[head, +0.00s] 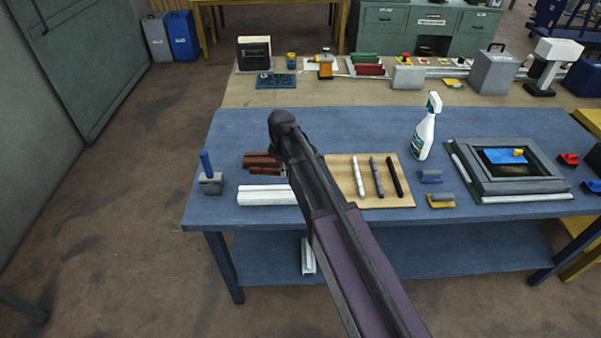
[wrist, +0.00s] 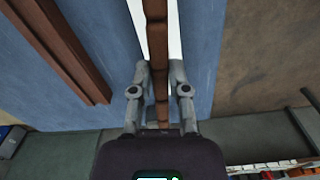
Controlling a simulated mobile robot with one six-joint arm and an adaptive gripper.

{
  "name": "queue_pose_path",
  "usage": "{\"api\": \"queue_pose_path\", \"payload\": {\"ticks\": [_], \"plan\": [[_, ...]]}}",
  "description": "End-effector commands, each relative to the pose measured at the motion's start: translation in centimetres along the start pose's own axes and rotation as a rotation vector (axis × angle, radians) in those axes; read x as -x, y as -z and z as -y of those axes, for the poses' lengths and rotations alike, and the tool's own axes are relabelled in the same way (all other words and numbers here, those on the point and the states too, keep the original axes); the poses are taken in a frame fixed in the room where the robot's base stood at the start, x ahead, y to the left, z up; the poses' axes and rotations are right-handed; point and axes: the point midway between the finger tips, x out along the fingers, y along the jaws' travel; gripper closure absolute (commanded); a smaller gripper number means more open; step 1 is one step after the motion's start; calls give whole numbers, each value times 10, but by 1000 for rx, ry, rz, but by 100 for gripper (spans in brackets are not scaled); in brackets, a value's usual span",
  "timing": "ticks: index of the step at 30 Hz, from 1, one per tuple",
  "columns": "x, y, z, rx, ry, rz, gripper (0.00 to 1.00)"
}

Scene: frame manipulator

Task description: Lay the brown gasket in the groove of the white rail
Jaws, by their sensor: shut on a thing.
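The brown gasket (wrist: 157,30) is a long, narrow strip held between the fingers of my gripper (wrist: 159,68) in the wrist view. It runs lengthwise over the white rail (wrist: 175,28), which shows on both sides of it. In the head view the white rail (head: 266,196) lies on the blue table, and the held gasket (head: 264,171) appears just behind and above it. The gasket looks raised above the rail, roughly in line with it; I cannot tell the exact gap. It covers the groove in the wrist view. My arm hides most of the gripper in the head view.
A brown channelled bar (head: 260,158) lies behind the rail. A blue-handled tool (head: 209,180) stands left of it. A tan board (head: 345,190) with three pens lies to the right, with a spray bottle (head: 426,130) beyond. The back left of the blue table is clear.

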Motion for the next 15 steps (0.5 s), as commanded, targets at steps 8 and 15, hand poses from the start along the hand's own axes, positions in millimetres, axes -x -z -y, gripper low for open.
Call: {"api": "queue_pose_path", "payload": {"ticks": [8, 15], "plan": [[6, 21, -2, 128, 0, 0, 100], [6, 21, -2, 133, 0, 0, 100]]}}
